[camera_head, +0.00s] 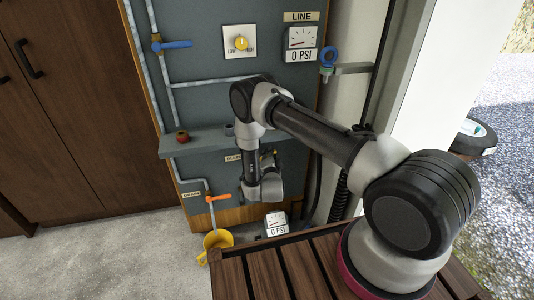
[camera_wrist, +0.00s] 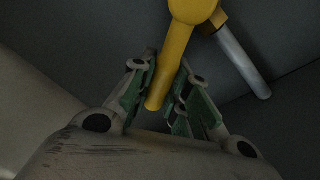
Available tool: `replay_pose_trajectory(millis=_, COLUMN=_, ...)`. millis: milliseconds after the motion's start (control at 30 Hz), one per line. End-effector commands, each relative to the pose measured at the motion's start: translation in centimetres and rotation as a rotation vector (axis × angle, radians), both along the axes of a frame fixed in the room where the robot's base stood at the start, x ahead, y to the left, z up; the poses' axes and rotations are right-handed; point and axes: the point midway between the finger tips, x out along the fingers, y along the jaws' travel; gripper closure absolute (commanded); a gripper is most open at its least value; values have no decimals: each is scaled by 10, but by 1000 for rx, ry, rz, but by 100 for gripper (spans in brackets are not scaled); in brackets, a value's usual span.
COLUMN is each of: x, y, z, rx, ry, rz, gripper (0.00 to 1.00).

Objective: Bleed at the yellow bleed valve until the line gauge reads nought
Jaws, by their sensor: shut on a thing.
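The yellow bleed valve's lever (camera_wrist: 176,55) hangs down between the green-padded fingers of my gripper (camera_wrist: 166,82) in the wrist view. My gripper is shut on the lever. In the head view my wrist mostly hides the valve and fingers beside a partly covered label (camera_head: 234,158).
A yellow knob (camera_head: 240,43), a blue-handled valve (camera_head: 175,45) and an orange-handled drain valve (camera_head: 217,198) are on the panel. A shelf (camera_head: 200,140) crosses it. A yellow jug (camera_head: 217,241) and a second gauge reading 0 PSI (camera_head: 276,221) stand below. A slatted bench (camera_head: 262,272) is in front.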

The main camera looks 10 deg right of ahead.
Motion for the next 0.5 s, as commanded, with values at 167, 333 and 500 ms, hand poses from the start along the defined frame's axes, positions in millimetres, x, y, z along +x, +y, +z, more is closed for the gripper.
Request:
replay_pose_trajectory(millis=167, x=-1, y=-5, z=-11, rx=154, ry=1, rz=-1, gripper=100)
replay_pose_trajectory(millis=333, x=0, y=-7, z=-20, rx=278, ry=2, rz=-1, gripper=100)
replay_pose_trajectory(millis=500, x=0, y=-7, z=-26, rx=370, ry=2, rz=0, gripper=100)
